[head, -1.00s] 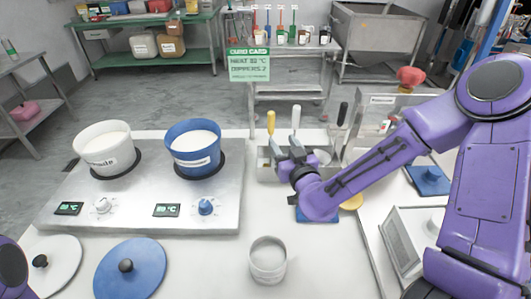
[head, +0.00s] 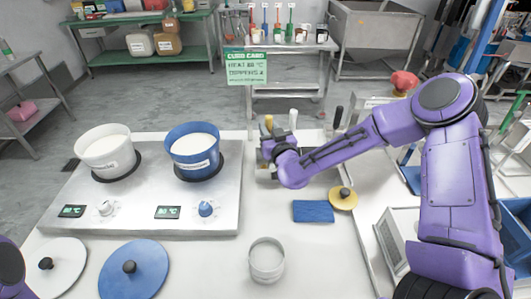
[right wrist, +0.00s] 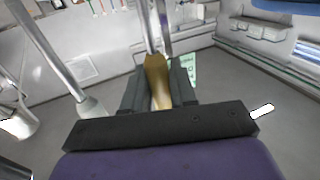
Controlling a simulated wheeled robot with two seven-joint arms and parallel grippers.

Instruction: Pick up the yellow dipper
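The yellow dipper (head: 268,122) stands in the metal holder behind the counter's middle, and only the top of its handle shows past my gripper in the head view. In the right wrist view its yellow handle (right wrist: 156,78) lies between the two dark fingers, which appear to touch it on both sides. My right gripper (head: 269,145) is at the handle, low over the holder. The dipper's lower end is hidden. My left gripper is out of view; only a bit of my left arm shows at the lower left.
A white-handled dipper (head: 293,118) and a black-handled one (head: 338,117) stand just right of the yellow one. A white pot (head: 107,151) and a blue pot (head: 194,153) sit on the heater at left.

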